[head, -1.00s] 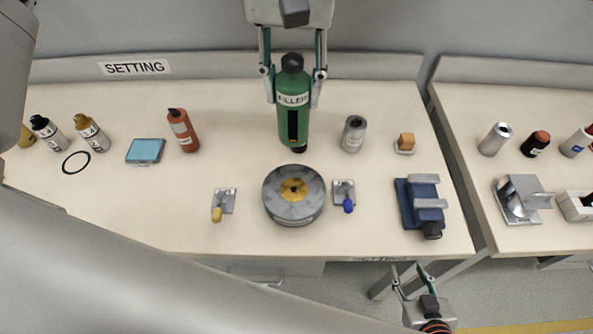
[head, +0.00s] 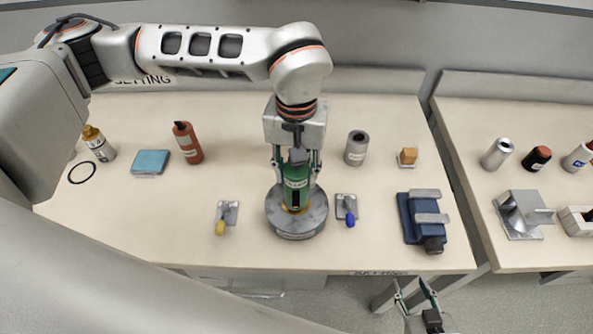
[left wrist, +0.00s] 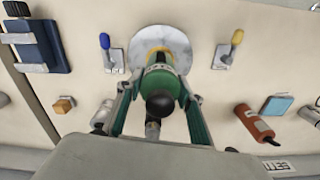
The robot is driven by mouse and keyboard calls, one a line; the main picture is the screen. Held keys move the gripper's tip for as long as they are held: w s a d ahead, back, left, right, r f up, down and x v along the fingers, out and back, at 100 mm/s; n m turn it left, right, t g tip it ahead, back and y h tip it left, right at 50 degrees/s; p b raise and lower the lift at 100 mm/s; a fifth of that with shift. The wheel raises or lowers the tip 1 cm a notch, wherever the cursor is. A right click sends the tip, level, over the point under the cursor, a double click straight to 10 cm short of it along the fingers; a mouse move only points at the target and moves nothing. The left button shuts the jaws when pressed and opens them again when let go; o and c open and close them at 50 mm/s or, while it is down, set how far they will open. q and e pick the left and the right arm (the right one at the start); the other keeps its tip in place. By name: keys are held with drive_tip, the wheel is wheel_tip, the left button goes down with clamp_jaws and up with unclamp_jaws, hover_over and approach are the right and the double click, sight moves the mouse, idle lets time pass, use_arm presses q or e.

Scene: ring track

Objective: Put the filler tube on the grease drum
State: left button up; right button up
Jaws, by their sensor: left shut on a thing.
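The green filler tube (head: 296,184) is upright in my left gripper (head: 296,165), which is shut on it. Its lower end is over the yellow centre of the round grey grease drum (head: 283,221); in the head view it appears to meet the drum top, but I cannot tell how well it is seated. In the left wrist view the tube (left wrist: 160,84) points at the drum (left wrist: 165,42), its dark cap towards the camera. My right gripper (head: 416,295) hangs below the table's front edge, with its fingers apart and nothing between them.
A yellow-handled clamp (head: 225,216) and a blue-handled clamp (head: 347,209) flank the drum. A grey cylinder (head: 357,148), an orange block (head: 407,158) and a blue vise (head: 422,219) stand to the right. A red bottle (head: 187,143) stands left. The table's front middle is clear.

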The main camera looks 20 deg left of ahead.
use_arm(q)
drive_tip(key=shift+f, duration=0.3)
drive_tip(key=shift+f, duration=0.15)
drive_tip(key=o, duration=1.3)
drive_tip(key=shift+c, duration=0.2)
wheel_tip(320, 180, up, 12)
drive_tip(key=shift+r+b, duration=0.15)
drive_tip(key=shift+b, duration=0.55)
